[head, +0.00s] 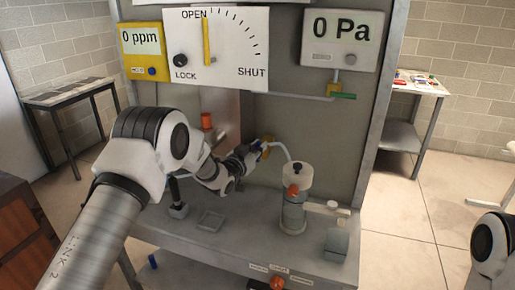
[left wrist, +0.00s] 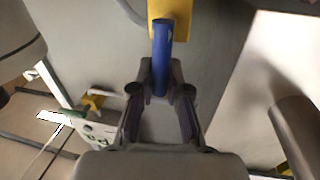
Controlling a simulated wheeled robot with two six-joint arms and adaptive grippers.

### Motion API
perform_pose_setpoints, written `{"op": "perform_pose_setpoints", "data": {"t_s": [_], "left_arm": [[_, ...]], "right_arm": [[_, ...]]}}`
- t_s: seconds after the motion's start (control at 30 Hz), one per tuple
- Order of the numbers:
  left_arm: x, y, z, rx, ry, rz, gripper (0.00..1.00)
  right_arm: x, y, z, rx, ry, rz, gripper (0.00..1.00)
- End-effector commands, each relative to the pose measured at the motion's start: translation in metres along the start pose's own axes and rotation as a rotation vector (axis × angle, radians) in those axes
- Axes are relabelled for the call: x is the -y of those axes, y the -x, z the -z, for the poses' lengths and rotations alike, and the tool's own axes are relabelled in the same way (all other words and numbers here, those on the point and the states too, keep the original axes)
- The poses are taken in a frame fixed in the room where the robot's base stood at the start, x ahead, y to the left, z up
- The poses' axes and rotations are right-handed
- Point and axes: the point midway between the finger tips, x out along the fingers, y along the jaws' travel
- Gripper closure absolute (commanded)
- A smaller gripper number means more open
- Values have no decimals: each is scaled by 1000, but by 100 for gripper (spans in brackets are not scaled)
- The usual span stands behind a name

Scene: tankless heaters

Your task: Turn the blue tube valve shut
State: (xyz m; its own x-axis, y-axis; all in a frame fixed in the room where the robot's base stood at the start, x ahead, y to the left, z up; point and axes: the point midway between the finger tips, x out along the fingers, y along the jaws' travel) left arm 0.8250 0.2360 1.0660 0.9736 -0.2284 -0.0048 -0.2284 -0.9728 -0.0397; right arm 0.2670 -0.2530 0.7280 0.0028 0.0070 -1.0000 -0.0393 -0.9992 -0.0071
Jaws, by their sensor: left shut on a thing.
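The blue tube valve handle (left wrist: 162,50) rises from between my left fingertips in the left wrist view, with a yellow part (left wrist: 170,10) behind its far end. My left gripper (left wrist: 160,88) is shut on this blue handle. In the head view my left gripper (head: 252,156) reaches the panel beside a yellow fitting (head: 266,147) with a pale tube; the gripper mostly hides the handle there. The dial board (head: 235,50) above has a yellow pointer (head: 206,40) standing upright under OPEN. My right gripper is out of view.
A white-capped canister (head: 294,205) stands on the bench just right of my left gripper. An orange-topped pipe (head: 207,122) is behind my left arm. A small tray (head: 210,221) lies on the bench. A gauge (head: 341,40) reads 0 Pa and a yellow meter (head: 144,50) reads 0 ppm.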

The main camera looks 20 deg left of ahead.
Motion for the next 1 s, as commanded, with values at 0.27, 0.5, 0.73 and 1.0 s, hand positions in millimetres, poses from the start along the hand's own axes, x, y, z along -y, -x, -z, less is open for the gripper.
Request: {"op": "perform_pose_setpoints", "data": {"t_s": [0.27,0.5,0.73,1.0], "left_arm": [[-7,-2,-4,30,-148,1,100],[-16,-3,-8,71,-357,0,100],[-24,-5,-12,113,-572,0,100],[-32,-7,-20,163,-822,1,100]], "right_arm": [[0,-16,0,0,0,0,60],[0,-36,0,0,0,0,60],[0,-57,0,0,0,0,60],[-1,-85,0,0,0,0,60]]}}
